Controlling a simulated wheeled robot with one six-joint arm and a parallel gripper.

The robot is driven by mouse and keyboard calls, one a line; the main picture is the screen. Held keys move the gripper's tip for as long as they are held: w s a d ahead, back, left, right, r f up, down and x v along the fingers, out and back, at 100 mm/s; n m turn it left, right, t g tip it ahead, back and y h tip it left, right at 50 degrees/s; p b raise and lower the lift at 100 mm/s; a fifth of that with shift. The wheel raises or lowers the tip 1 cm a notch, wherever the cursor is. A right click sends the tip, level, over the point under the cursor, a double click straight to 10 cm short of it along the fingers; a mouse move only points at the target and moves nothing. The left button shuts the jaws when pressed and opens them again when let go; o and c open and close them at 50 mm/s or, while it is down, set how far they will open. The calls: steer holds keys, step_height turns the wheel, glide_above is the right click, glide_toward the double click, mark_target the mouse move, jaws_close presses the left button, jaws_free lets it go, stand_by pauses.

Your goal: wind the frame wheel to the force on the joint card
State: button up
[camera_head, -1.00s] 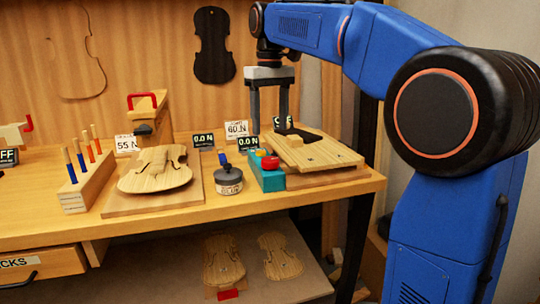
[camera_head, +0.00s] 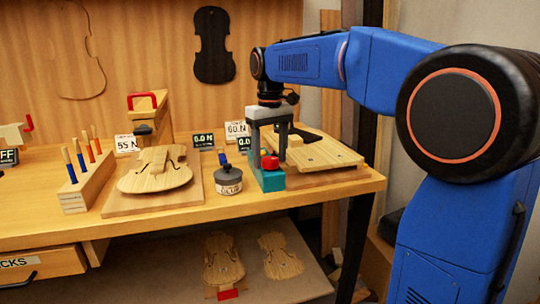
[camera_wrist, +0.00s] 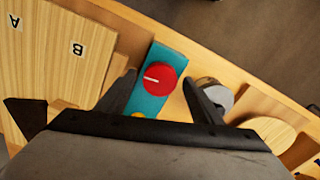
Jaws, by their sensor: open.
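A red wheel (camera_head: 271,162) with a white pointer line tops a teal block (camera_head: 271,181) at the bench's right front. In the wrist view the wheel (camera_wrist: 160,78) sits between my fingers, with a gap on each side. My gripper (camera_head: 270,152) is open, pointing down over the block, its fingers straddling it. A 60 N card (camera_head: 237,129) stands behind. A display (camera_head: 245,144) near it is partly hidden by my gripper. Another display (camera_head: 203,142) reads 0.0 N. A 55 N card (camera_head: 126,144) stands farther left.
A grey pot (camera_head: 228,181) with a blue-topped handle stands just left of the teal block. A wooden board (camera_head: 325,155) lies right of it. A violin plate (camera_head: 156,170) and a tool rack (camera_head: 88,186) are to the left.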

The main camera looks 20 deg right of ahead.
mark_target(270, 159)
steer(key=c, duration=1.1)
steer(key=shift+o, duration=0.2)
steer(key=shift+m, duration=2.2)
steer(key=o, duration=1.1)
steer(key=shift+c, duration=0.2)
step_height(270, 159, up, 17)
steer(key=shift+r, duration=0.2)
